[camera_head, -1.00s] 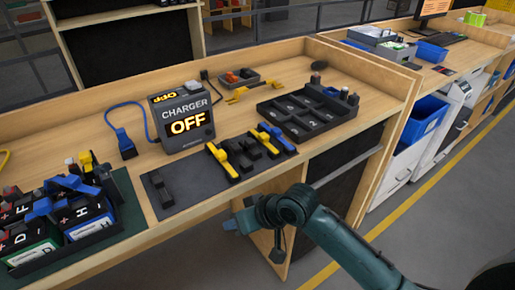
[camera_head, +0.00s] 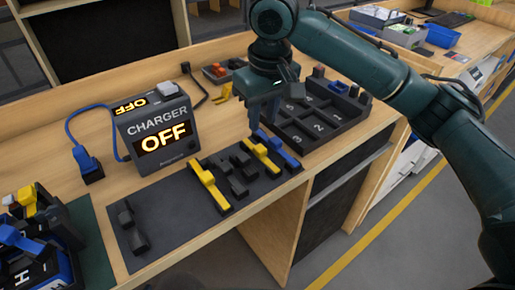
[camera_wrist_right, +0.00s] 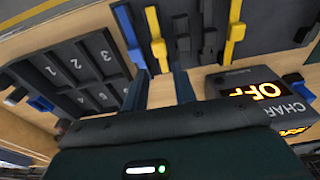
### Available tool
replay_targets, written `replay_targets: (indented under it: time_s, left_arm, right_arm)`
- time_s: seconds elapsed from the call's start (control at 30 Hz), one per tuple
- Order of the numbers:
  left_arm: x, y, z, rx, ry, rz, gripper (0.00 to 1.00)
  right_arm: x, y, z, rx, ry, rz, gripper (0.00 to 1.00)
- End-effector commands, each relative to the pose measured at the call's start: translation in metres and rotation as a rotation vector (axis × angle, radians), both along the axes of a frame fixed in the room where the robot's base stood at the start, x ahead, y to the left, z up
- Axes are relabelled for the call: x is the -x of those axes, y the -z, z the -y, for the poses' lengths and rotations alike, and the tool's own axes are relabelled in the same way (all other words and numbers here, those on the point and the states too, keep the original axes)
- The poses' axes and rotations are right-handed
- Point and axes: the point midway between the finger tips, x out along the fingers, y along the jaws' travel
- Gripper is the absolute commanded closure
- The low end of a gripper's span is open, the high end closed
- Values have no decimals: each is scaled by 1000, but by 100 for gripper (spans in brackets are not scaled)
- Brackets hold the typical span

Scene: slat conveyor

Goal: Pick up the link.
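My right gripper (camera_head: 264,120) is open and empty, fingers pointing down, just above the far end of a yellow bar (camera_head: 262,154) and a blue bar (camera_head: 279,147) on a dark mat. I cannot tell which piece is the link. In the right wrist view, the yellow bar (camera_wrist_right: 157,45) lies between the lines of the two fingers (camera_wrist_right: 161,82), and the blue bar (camera_wrist_right: 128,32) is beside the left finger. Black pieces (camera_head: 238,178) and a second yellow bar (camera_head: 211,188) lie to the left. My left gripper is not in view.
The charger (camera_head: 157,128), reading OFF, stands behind the mat (camera_head: 165,215). A black numbered tray (camera_head: 335,117) is right of the gripper.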

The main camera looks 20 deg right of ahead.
Motion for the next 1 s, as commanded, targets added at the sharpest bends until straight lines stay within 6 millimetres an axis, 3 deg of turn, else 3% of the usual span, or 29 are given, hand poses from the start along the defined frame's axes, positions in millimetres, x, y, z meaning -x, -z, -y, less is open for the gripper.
replay_targets:
  time_s: [0.2, 0.47, 0.7, 1.0]
  left_arm:
    - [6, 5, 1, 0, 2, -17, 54]
    - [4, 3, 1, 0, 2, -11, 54]
    - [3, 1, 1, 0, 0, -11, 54]
    - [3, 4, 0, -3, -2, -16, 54]
  right_arm:
    - [-4, 39, -1, -1, 1, -1, 73]
    - [-7, 59, -2, -1, -1, 1, 73]
    - [-11, 94, -2, -2, 0, 2, 73]
    - [-11, 102, -3, -3, -2, 2, 73]
